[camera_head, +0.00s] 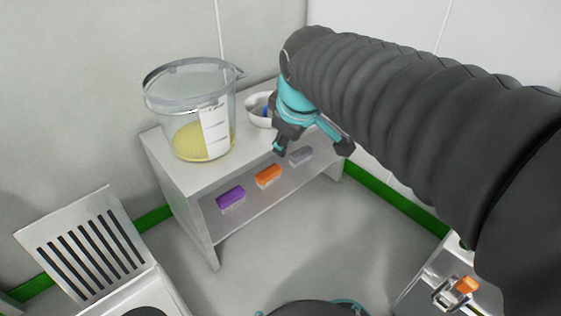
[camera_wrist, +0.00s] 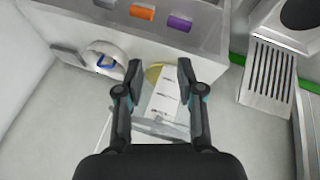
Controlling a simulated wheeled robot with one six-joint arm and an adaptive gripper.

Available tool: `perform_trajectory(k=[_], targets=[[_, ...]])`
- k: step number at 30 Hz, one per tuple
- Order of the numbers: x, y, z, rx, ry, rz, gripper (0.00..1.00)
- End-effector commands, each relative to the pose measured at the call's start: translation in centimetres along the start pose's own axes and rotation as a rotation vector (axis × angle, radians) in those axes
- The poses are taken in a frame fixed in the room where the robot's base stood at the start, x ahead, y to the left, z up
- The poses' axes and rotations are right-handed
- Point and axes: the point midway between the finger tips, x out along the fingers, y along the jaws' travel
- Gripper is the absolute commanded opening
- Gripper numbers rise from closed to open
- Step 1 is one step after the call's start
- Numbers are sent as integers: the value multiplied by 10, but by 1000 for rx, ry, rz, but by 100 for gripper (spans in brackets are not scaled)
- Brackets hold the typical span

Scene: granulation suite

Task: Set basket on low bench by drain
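My gripper (camera_head: 311,149) is open and empty, with its two fingers spread in the wrist view (camera_wrist: 159,72). It hangs above the right end of a white bench (camera_head: 163,145). I cannot pick out a basket with certainty. A large clear beaker (camera_head: 215,95) with yellow powder and a white label stands on the bench top, to the left of my gripper in the head view. It lies beyond the fingertips in the wrist view (camera_wrist: 163,98). A slotted metal panel (camera_head: 92,250) is at lower left; I cannot tell whether it is the drain.
Purple (camera_head: 230,198), orange (camera_head: 268,177) and grey (camera_head: 301,155) blocks lie on the shelf below. Metal equipment with an orange part (camera_head: 466,286) is at lower right. Open floor lies in front.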

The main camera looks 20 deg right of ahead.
Motion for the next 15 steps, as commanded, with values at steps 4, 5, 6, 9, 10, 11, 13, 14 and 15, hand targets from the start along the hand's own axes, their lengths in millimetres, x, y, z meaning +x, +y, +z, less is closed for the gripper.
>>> perform_trajectory(k=[4,5,6,9,10,11,13,14,15], targets=[[-7,-40,44,288,17,-10,38],[-6,-47,52,339,19,-13,38],[-6,-55,61,402,21,-16,38],[-4,-70,78,526,24,-22,38],[-4,-74,82,553,25,-24,38],[-3,-76,85,576,25,-25,38],[-2,-80,90,612,26,-27,38],[-2,-82,91,621,25,-28,38],[-1,-82,92,629,25,-29,38]])
